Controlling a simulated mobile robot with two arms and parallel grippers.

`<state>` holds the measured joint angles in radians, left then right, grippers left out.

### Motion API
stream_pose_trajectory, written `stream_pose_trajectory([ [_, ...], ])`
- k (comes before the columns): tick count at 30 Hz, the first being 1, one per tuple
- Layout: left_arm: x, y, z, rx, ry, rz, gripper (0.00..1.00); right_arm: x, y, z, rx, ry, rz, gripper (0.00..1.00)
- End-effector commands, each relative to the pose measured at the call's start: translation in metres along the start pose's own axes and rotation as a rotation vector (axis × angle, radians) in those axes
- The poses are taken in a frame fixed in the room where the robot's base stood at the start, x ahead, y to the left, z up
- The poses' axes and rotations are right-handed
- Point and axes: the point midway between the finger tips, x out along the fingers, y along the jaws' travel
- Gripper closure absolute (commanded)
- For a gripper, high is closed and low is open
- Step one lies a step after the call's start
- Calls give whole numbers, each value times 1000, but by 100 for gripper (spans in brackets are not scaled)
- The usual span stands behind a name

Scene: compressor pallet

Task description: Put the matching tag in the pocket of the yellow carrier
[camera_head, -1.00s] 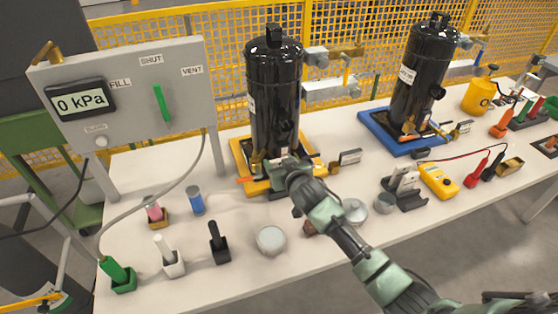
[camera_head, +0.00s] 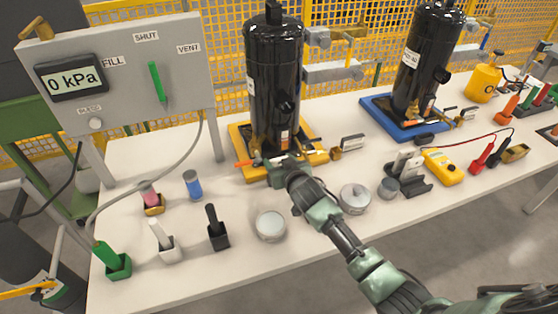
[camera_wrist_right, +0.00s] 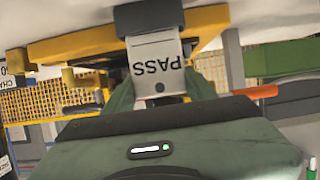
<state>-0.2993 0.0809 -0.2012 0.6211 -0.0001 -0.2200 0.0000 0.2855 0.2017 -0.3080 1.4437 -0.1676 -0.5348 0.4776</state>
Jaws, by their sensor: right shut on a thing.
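The yellow carrier (camera_head: 239,143) stands on the table under a black compressor (camera_head: 273,85). My right gripper (camera_head: 281,163) is at the carrier's front edge, shut on a light grey tag (camera_wrist_right: 157,66). In the right wrist view the tag reads PASS, upside down in the picture. The tag's far end meets a dark block (camera_wrist_right: 148,17) on the yellow carrier (camera_wrist_right: 85,42). I cannot tell how deep the tag sits in it. My left gripper is not in view.
Light tags stand in a dark holder (camera_head: 414,187) to the right, near a yellow meter (camera_head: 442,167). A blue carrier (camera_head: 376,112) holds another black compressor (camera_head: 418,65). Round tins and small holders stand along the front. A grey gauge panel (camera_head: 130,75) stands at left.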

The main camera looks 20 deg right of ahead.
Motion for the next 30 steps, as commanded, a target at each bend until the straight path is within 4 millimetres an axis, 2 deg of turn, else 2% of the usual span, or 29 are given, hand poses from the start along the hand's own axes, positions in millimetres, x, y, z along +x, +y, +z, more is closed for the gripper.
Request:
stream_pose_trajectory([
  [30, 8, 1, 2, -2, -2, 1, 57, 5, 0, 12, -1, 0, 0, 83],
])
